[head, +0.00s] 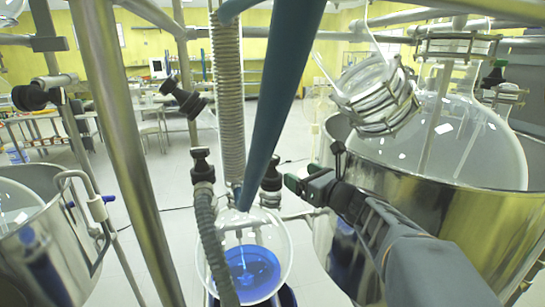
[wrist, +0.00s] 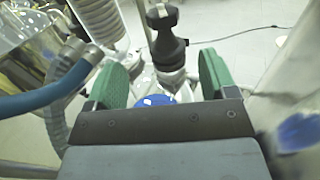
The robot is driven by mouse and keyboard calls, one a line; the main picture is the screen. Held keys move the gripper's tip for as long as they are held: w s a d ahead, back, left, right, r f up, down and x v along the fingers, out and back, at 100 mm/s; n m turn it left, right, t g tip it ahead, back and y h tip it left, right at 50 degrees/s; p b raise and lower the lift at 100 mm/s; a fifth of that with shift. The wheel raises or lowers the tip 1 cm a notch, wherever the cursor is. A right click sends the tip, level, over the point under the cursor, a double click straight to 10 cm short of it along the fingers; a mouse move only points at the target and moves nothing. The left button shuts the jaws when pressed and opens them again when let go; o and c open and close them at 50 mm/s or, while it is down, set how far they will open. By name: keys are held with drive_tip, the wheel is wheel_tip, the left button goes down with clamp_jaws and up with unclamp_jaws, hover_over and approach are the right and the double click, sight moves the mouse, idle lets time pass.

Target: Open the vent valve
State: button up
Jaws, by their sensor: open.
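A black valve knob (head: 271,176) stands on the right neck of a round glass flask (head: 284,245) holding blue liquid. I take this knob for the vent valve; no label shows. My gripper (head: 302,180) is just right of it in the head view, with its green fingers apart and empty. In the wrist view the knob (wrist: 165,42) appears upright beyond the gap between the open fingers (wrist: 162,68), apart from both. The blue liquid (wrist: 155,100) shows below it, partly hidden by the gripper body.
A similar black knob (head: 203,166) with a ribbed hose (head: 208,235) is on the flask's left side. A blue tube (head: 268,100) slants down to the flask. A large steel vessel (head: 450,225) stands close right of my arm, with steel posts (head: 125,150) on the left.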

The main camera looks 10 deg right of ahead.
sight(277, 160)
drive_tip(key=p+x, duration=0.1)
drive_tip(key=x, duration=0.8)
drive_tip(key=p+x, duration=0.1)
drive_tip(key=x, duration=0.3)
drive_tip(key=shift+w+r+p, duration=0.25)
drive_tip(key=shift+w+p, duration=0.05)
drive_tip(key=shift+c, duration=0.3)
